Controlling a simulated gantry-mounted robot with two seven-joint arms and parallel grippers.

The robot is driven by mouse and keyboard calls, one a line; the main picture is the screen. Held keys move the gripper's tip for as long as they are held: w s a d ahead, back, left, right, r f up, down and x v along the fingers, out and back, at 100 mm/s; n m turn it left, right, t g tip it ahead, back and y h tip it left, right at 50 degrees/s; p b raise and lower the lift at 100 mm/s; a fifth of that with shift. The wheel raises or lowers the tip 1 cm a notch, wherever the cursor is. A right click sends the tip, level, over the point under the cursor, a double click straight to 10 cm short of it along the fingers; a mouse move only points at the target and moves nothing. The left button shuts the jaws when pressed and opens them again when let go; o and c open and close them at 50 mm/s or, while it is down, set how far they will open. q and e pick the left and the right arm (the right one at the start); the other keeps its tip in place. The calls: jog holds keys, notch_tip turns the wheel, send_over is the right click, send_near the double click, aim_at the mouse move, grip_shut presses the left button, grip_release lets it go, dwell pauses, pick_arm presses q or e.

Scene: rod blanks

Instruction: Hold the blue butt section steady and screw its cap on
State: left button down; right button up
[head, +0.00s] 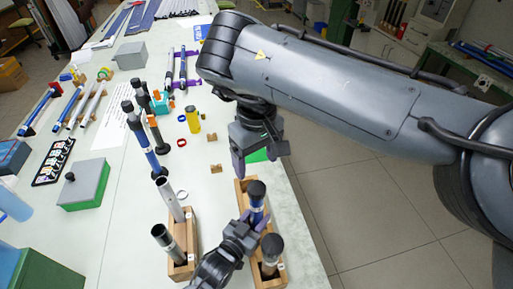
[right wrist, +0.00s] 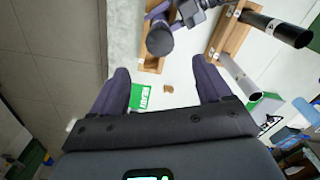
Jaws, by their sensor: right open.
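The blue butt section (head: 256,214) stands upright in a wooden rack (head: 241,191) at the bottom middle of the head view. A dark cap-like piece (head: 257,188) sits at its top; I cannot tell whether it is screwed down. It also shows from above in the right wrist view (right wrist: 159,41). My left gripper (head: 252,222) has its fingers around the blue section below that piece. My right gripper (head: 261,160) is open and empty, above and behind the section. Its two fingers, spread apart, show in the right wrist view (right wrist: 163,88).
Another dark-topped rod (head: 271,246) stands in the same rack, close to my left gripper. A second rack (head: 191,237) to the left holds a silver and a dark tube. Upright rods (head: 147,146), a yellow cylinder (head: 193,121) and a green box (head: 84,187) stand farther off.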

pick_arm(q)
jog(key=shift+f, duration=0.1)
pick_arm(e)
jog(key=shift+r, duration=1.5)
pick_arm(q)
jog(key=shift+c, duration=2.4)
grip_release()
jog(key=shift+s, duration=0.1)
jog(key=p+v, duration=0.1)
jog(key=v, duration=0.9)
jog(key=shift+s+a+p, duration=0.25)
jog(key=shift+p, duration=0.1)
pick_arm(e)
jog(key=shift+r, duration=0.85)
